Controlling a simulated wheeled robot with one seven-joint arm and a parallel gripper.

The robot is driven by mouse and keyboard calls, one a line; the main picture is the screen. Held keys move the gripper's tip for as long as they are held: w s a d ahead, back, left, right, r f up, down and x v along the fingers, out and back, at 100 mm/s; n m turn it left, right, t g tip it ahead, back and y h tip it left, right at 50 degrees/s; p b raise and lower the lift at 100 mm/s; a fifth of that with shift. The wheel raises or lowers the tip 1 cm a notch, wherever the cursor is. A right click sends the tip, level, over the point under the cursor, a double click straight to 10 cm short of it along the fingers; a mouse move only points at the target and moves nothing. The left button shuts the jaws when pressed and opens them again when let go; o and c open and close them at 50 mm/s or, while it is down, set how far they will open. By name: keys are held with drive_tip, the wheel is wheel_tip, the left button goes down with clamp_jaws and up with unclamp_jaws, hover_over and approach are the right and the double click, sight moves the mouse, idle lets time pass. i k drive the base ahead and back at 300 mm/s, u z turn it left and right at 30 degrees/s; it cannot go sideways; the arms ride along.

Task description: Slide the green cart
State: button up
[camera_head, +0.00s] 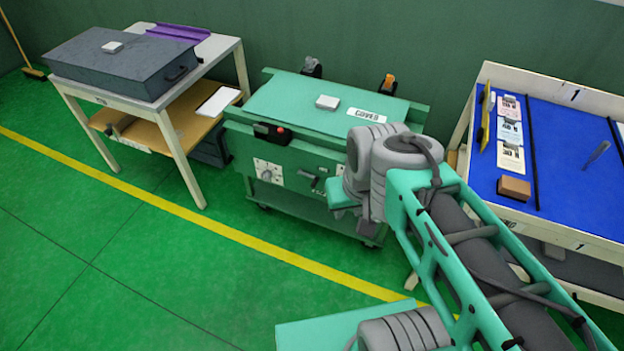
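The green cart (295,118) stands against the back wall between two tables. It has a flat green top with a small white box (327,102) and a label plate (366,115) on it.
A white table (177,137) with a dark grey case (122,62) stands left of the cart. A blue-topped table (565,150) stands close on the right. A yellow line (200,219) crosses the green floor, which is clear in front and to the left.

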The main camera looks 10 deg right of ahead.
sight(255, 146)
drive_tip(key=u, duration=0.05)
drive_tip(key=k, duration=0.15)
drive_tip(key=u, duration=1.3)
drive_tip(key=i, duration=1.6)
drive_tip(key=u, duration=0.35)
